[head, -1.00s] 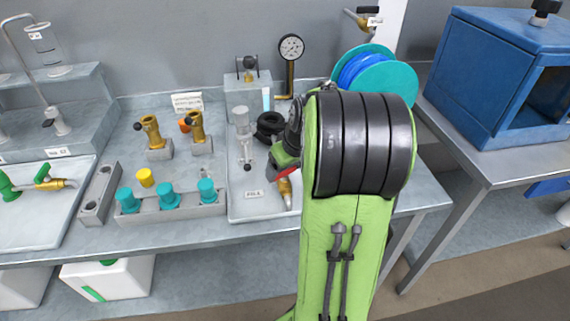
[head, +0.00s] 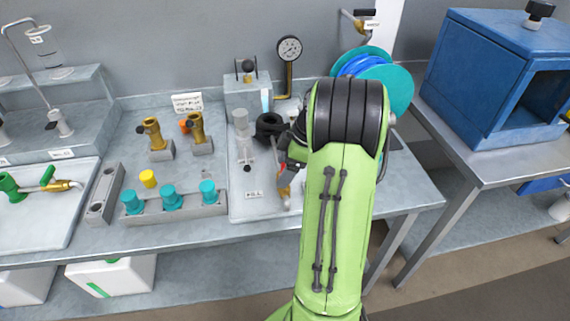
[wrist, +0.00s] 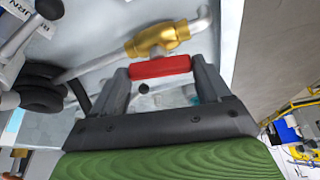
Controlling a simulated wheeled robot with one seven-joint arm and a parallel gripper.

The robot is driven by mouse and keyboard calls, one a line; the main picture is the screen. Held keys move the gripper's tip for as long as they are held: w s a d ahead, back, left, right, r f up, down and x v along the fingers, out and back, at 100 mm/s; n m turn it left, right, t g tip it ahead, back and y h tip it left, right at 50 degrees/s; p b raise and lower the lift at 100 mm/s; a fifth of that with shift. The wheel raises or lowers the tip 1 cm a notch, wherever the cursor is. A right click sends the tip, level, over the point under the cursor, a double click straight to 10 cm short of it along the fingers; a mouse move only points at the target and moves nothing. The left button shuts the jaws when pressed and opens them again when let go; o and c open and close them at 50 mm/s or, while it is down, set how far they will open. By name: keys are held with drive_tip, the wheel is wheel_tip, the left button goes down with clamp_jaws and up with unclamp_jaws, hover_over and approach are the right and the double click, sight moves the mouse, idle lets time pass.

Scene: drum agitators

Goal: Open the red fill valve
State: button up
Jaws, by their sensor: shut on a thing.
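The red fill valve shows in the wrist view as a brass body (wrist: 158,38) on a grey pipe (wrist: 100,66) with a red handle (wrist: 160,67) beside it. My gripper (wrist: 162,72) has a dark finger at each end of the red handle and is shut on it. In the head view the brass body (head: 286,188) is at the front of the white tray (head: 252,212). My gripper (head: 284,168) is just above it there, and my green arm hides much of it.
Black rings (head: 268,126) and a clear cylinder (head: 241,124) stand left of my gripper. A pressure gauge (head: 289,49) and a blue hose reel (head: 372,75) are behind. Teal-capped bottles (head: 171,200) sit in a rack at left. A blue cabinet (head: 490,70) is at right.

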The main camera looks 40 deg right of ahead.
drive_tip(key=shift+w+n+g+y+p, duration=0.1)
drive_tip(key=shift+n+g+y+p, duration=0.2)
drive_tip(key=shift+n, duration=0.8)
drive_tip(key=o, duration=1)
drive_tip(key=p+v, duration=0.9)
drive_tip(key=v, duration=0.6)
drive_tip(key=shift+d+r, duration=0.25)
drive_tip(key=shift+r, duration=0.1)
